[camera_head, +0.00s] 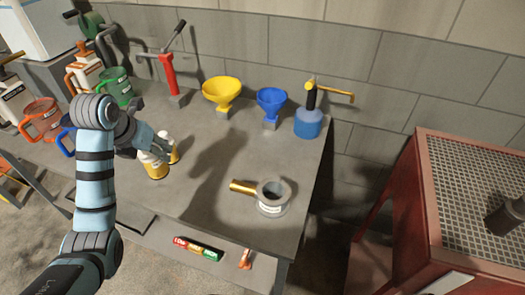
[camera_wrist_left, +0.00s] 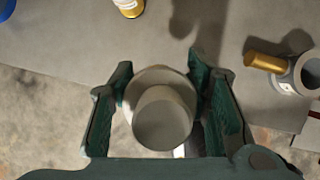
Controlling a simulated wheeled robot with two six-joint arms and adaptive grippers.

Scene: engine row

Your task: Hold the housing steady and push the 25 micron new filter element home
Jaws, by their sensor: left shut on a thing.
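My left gripper (camera_head: 160,153) is shut on a pale cylindrical filter element (camera_wrist_left: 163,120), its end facing the wrist camera between the two green fingers. In the head view the held element (camera_head: 155,170) shows a yellow lower part, partly hidden by the gripper. A second white and yellow element (camera_head: 174,154) stands just behind it; it also shows at the top of the left wrist view (camera_wrist_left: 130,7). No micron marking is readable. The open grey round housing (camera_head: 271,208) stands on the bench to the right, apart from the gripper, with a brass stub (camera_head: 242,187) pointing left. My right gripper is not in view.
A yellow funnel (camera_head: 221,90), a blue funnel (camera_head: 271,101) and a blue pump bottle (camera_head: 308,124) stand along the bench's back. Coloured jugs crowd the left. A red cabinet (camera_head: 430,205) with a mesh top stands right, beyond a gap. Bench between element and housing is clear.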

